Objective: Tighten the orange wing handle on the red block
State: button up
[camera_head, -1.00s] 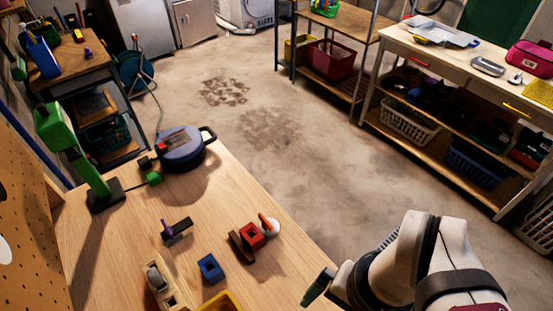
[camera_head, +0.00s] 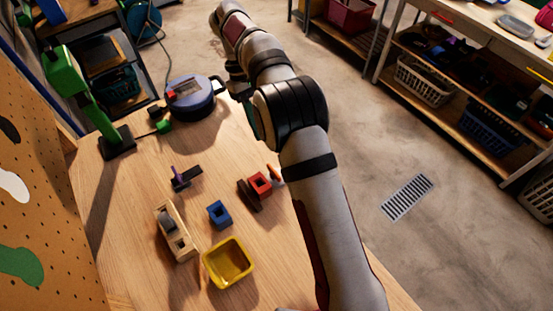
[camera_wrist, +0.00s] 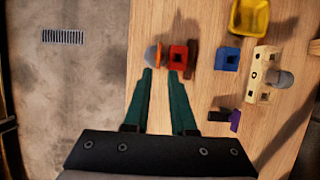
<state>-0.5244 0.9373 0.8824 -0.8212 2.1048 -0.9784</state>
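The red block (camera_head: 260,184) sits on the wooden workbench against a dark brown piece. The orange wing handle (camera_head: 276,174) is on its right side, close to my arm's edge. In the head view the fingertips are not clearly visible.
A blue round device (camera_head: 193,98) and green stand (camera_head: 88,103) are farther back.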

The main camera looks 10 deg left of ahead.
jog(key=x, duration=1.3)
jog(key=shift+c, duration=0.3)
grip_shut()
